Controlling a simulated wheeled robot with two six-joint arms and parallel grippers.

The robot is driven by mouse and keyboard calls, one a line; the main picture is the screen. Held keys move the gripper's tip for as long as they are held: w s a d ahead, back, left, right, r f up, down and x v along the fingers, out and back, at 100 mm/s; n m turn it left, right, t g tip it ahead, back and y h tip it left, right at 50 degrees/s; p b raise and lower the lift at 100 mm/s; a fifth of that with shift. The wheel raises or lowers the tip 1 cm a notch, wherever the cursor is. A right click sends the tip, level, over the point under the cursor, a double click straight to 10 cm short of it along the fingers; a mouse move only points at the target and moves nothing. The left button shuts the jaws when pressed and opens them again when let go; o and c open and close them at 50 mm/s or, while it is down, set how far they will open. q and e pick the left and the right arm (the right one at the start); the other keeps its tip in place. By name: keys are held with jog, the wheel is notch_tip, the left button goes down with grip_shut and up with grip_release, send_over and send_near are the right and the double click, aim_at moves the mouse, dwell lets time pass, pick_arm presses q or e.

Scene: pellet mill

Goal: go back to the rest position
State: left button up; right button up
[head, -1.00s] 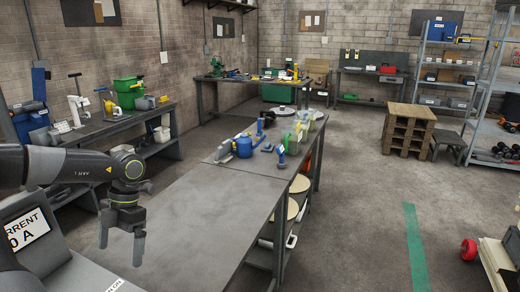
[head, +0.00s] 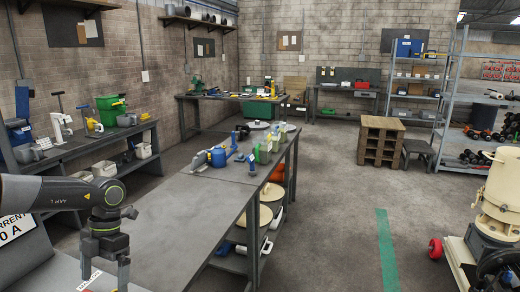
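My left gripper (head: 105,273) hangs down at the lower left of the head view, beside the near end of the long grey workbench (head: 180,230). Its two fingers are spread with a gap between them, and nothing shows between them. The fingertips are close to the bottom edge of the picture. My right gripper is not in view.
Tools and a blue container (head: 218,157) stand on the bench's far half; its near half is bare. A cream machine (head: 497,200) stands at the right. A wooden crate stack (head: 381,141) is farther back. The floor by the green stripe (head: 386,250) is clear.

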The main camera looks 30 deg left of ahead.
pick_arm(q)
jog(key=w+d+f+n+t+h, duration=0.1)
jog(key=w+d+f+t+h, duration=0.25)
jog(key=d, duration=0.25)
jog(key=w+d+f+n+t+h, duration=0.1)
jog(key=w+d+f+t+h, duration=0.25)
jog(key=d, duration=0.35)
jog(key=w+d+r+n+t+y, duration=0.25)
jog(key=w+n+t, duration=0.35)
jog(key=n+t, duration=0.7)
jog(key=s+a+f+n+g+y, duration=0.1)
jog(key=s+f+n+g+y, duration=0.4)
jog(key=s+f+n+y, duration=0.75)
jog(key=s+d+f+n+g+h, duration=0.3)
jog(key=s+d+n+g+h, duration=0.3)
jog(key=d, duration=0.4)
notch_tip(320, 180, down, 24)
jog(key=a+r+n+g, duration=0.1)
jog(key=g, duration=0.2)
jog(key=s+f, duration=1.5)
jog(key=f, duration=0.2)
jog(key=shift+s+d+f+g, duration=0.15)
jog(key=shift+d+g, duration=0.25)
jog(key=shift+d, duration=0.05)
